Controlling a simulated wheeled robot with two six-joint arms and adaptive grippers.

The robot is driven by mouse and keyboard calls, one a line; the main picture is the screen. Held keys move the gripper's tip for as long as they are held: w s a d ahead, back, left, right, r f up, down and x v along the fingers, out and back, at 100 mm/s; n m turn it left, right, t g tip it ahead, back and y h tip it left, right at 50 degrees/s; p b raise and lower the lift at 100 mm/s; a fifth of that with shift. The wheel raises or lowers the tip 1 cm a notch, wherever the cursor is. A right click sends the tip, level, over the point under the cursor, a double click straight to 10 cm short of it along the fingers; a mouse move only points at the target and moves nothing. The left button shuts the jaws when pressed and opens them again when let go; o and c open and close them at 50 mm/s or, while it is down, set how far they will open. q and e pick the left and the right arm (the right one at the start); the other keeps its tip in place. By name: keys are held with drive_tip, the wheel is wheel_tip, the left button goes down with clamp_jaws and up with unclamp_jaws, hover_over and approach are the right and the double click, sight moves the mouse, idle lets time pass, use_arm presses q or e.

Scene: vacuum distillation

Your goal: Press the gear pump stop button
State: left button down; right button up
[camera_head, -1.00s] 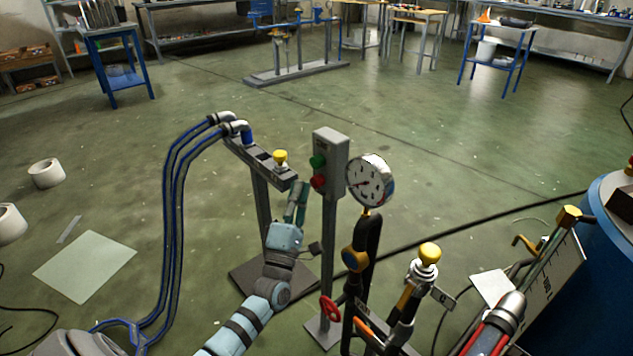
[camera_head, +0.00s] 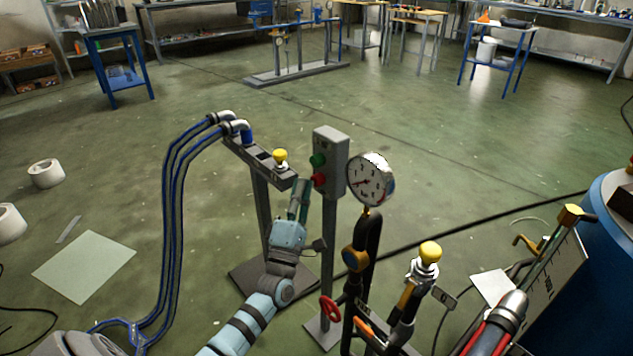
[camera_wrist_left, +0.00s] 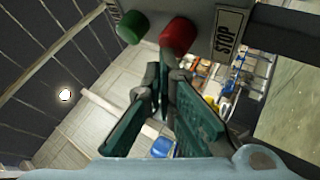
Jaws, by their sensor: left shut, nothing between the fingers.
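The grey control box (camera_head: 331,160) stands on a post in the middle of the head view. It has a green button (camera_head: 318,160) above a red stop button (camera_head: 319,180). My left gripper (camera_head: 303,184) is shut and empty, its teal fingertips just left of the red button. In the left wrist view the red button (camera_wrist_left: 179,36) is close beyond the fingertips (camera_wrist_left: 166,58), with a STOP plate (camera_wrist_left: 229,33) beside it and the green button (camera_wrist_left: 132,27) to the left. I cannot tell whether the tips touch the button. The right gripper is not in view.
A pressure gauge (camera_head: 370,179) stands close right of the box. A yellow-knobbed bracket (camera_head: 280,158) with blue hoses (camera_head: 175,220) is close left. Another yellow knob (camera_head: 430,252) and a blue tank (camera_head: 590,270) are at right.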

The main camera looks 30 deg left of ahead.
use_arm(q)
drive_tip(key=shift+w, duration=0.2)
idle(0.4)
drive_tip(key=shift+s+a, duration=0.1)
drive_tip(key=shift+s, duration=0.5)
drive_tip(key=s+a+p, duration=0.1)
drive_tip(key=s+p, duration=0.2)
drive_tip(key=s, duration=0.2)
drive_tip(key=shift+s+a, duration=0.4)
idle(0.3)
